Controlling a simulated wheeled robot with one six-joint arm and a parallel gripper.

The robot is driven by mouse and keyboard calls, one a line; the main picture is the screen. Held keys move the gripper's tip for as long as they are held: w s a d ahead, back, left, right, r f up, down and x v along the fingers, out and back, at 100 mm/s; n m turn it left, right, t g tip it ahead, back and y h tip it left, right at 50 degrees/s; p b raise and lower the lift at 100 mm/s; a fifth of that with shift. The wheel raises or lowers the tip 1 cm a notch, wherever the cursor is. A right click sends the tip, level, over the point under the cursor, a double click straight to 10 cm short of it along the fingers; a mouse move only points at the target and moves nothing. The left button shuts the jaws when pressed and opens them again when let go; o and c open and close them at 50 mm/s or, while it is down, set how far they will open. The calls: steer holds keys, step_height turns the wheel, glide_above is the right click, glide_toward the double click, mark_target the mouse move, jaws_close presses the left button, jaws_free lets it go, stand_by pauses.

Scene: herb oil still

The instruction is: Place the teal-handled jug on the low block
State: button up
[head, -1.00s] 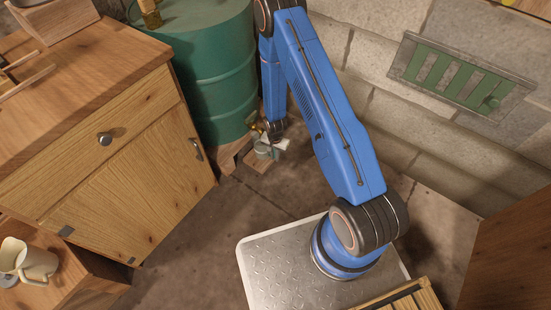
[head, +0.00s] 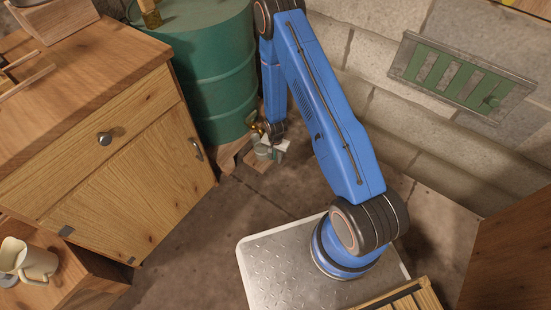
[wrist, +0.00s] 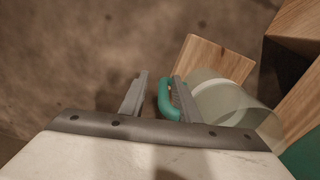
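The jug (wrist: 222,97) is a pale, translucent cylinder with a teal handle (wrist: 164,100) on its left side in the wrist view. It stands over a low light-wood block (wrist: 212,57) and seems to rest on it; its base is partly hidden. In the head view the jug (head: 262,153) and the block (head: 259,165) are small, at the foot of the green drum. My gripper (wrist: 160,76) is open, its fingers apart. The teal handle lies between them, close to the right finger, which appears to pass through the handle loop. A gap shows between the handle and the left finger.
The green drum (head: 213,70) on wooden supports (head: 229,158) stands right beside the block. A wooden cabinet (head: 130,170) is to the left. A cream jug (head: 35,261) stands on a wooden surface at lower left. Bare floor (head: 225,225) lies in front of the block.

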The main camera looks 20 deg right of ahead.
step_height(320, 180, up, 11)
steer(key=shift+w+r, duration=0.15)
steer(key=shift+r, duration=0.65)
steer(key=s+d+r+n+t, duration=0.1)
steer(key=s+r, duration=0.1)
steer(key=r, duration=1)
steer(key=s+d+r+n+t, duration=0.1)
steer(key=s+r+n, duration=0.1)
steer(key=r, duration=1)
steer(key=s+d+r+n, duration=0.1)
steer(key=s+r, duration=0.1)
steer(key=r, duration=1)
steer(key=s+r+n+t, duration=0.1)
steer(key=s+r, duration=0.5)
steer(key=s, duration=0.3)
steer(key=s+d+r+n+t, duration=0.1)
steer(key=s+r+n, duration=0.1)
steer(key=s+r, duration=0.4)
steer(key=s+d+r+n, duration=0.1)
steer(key=s+r, duration=0.5)
steer(key=s, duration=0.6)
steer(key=shift+r+n+t, duration=0.25)
steer(key=shift+n+t, duration=0.05)
steer(key=shift+t, duration=0.1)
